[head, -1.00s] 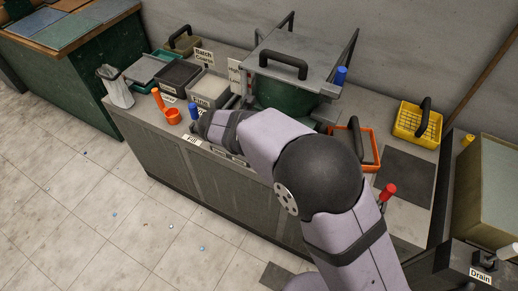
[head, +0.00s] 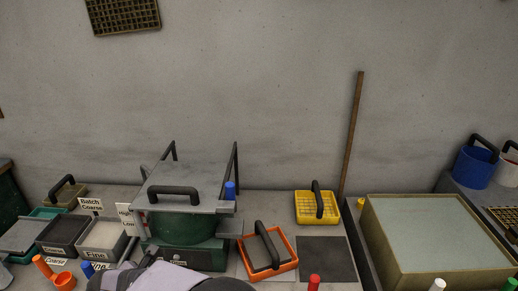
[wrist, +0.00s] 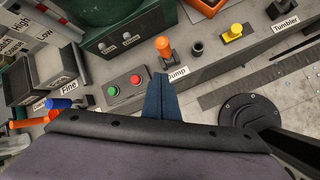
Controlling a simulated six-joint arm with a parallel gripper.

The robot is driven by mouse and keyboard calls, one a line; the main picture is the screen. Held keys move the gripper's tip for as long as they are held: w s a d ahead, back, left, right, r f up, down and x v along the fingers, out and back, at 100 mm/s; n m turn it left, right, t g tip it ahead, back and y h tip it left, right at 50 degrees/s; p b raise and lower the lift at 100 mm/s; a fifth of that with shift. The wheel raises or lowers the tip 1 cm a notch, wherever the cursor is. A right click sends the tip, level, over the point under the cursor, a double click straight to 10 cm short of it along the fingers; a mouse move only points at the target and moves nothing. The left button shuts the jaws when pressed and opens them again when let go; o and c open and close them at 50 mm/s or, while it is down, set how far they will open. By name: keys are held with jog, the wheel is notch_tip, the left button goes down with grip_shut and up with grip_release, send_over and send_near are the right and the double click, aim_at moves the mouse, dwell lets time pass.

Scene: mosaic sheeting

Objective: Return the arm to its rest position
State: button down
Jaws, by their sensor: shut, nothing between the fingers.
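In the wrist view my gripper (wrist: 160,82) has its two blue fingers together with nothing between them. It is over the front of the bench, near the "Dump" label (wrist: 178,72) and an orange-topped lever (wrist: 163,47). A green button (wrist: 113,91) and a red button (wrist: 135,79) are to the left of the fingers. In the head view only part of my arm (head: 165,278) shows at the bottom edge, in front of the green tumbler (head: 185,228). The fingers cannot be made out there.
An orange tray (head: 291,265) and a yellow basket (head: 334,208) stand right of the tumbler. Coarse (head: 45,239) and Fine (head: 85,240) bins are at left. An orange scoop (head: 63,279) lies in front. A large water-like tank (head: 385,262) is at right.

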jog(key=s+d+f+m+g+h, duration=0.1)
jog(key=s+d+f+m+g, duration=0.25)
jog(key=s+d+m, duration=0.4)
jog(key=s+d+f+m+g+h, duration=0.1)
jog(key=s+d+f+m+g, duration=0.2)
jog(key=s+d+f+m, duration=0.35)
jog(key=s+d+r+m+g, duration=0.1)
jog(key=d+r+m, duration=0.15)
jog(key=d, duration=0.25)
jog(key=s+d+r+m+y, duration=0.1)
jog(key=d+m, duration=0.2)
jog(key=d, duration=0.3)
jog(key=s+d+r+m+g, duration=0.1)
jog(key=s+d+r+m, duration=0.15)
jog(key=d, duration=0.25)
jog(key=w+d+r+m+t, duration=0.1)
jog(key=w+d+r+m, duration=0.1)
jog(key=d, duration=0.3)
jog(key=w+d+r+m+t+y, duration=0.1)
jog(key=w+d+r+m, duration=0.1)
jog(key=d+m, duration=0.3)
jog(key=shift+w+d+y, duration=0.3)
jog(key=shift+w+d, duration=0.5)
jog(key=shift+w, duration=0.05)
